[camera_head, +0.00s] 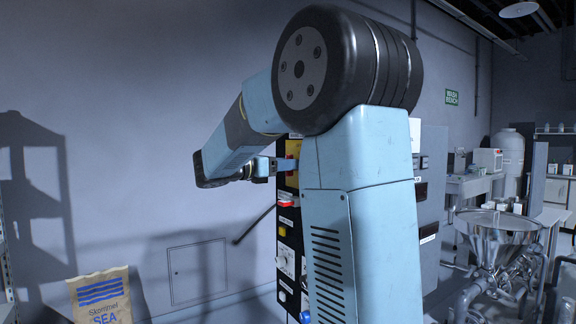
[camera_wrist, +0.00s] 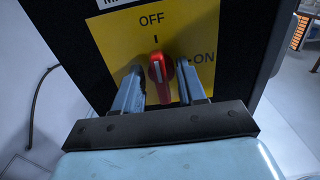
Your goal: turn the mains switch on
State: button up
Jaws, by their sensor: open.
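The mains switch is a red rotary knob (camera_wrist: 157,82) on a yellow plate (camera_wrist: 112,38), with OFF marked above it and ON to its right. The knob stands upright, its white line pointing up at the OFF mark. My gripper (camera_wrist: 160,74) is open in the wrist view, one finger on each side of the knob. I see gaps between the fingers and the knob. In the head view my gripper (camera_head: 272,167) is at the yellow plate (camera_head: 292,150) on the dark cabinet front, and my arm hides much of the cabinet.
Below the plate, the cabinet front carries a red control (camera_head: 286,203) and a yellow one (camera_head: 282,230). A sack (camera_head: 101,297) stands at lower left. A steel hopper (camera_head: 497,237) with pipes stands at right.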

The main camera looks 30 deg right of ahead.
jog(key=shift+d, duration=0.5)
jog(key=shift+c, duration=0.4)
jog(key=c, duration=0.6)
